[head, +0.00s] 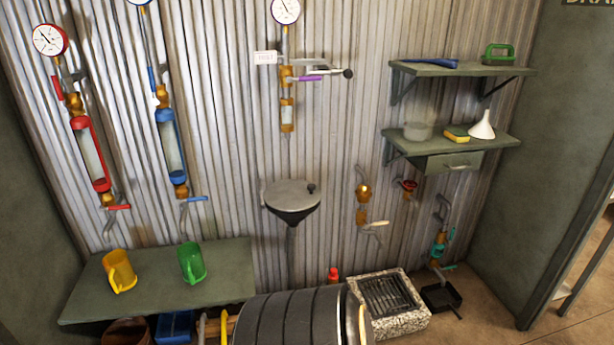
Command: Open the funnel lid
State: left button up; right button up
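The funnel (291,217) is a dark cone fixed at the corrugated wall, a little left of the picture's middle in the head view. Its round grey lid (288,195) lies flat over the top and looks closed. A small black knob (311,188) stands up near the lid's right edge. A grey pipe (291,258) runs down from the funnel's tip. The lid hides the inside of the funnel. Neither of my grippers is in view.
A green bench (160,295) with a yellow jug (119,270) and a green jug (192,262) stands left. A large dark ribbed cylinder (290,322) is cut off below the funnel. A gauge pipe with a purple handle (308,78) hangs above. Shelves (455,70) project at right.

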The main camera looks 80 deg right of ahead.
aim_at(288, 196)
jog(key=z, duration=2.35)
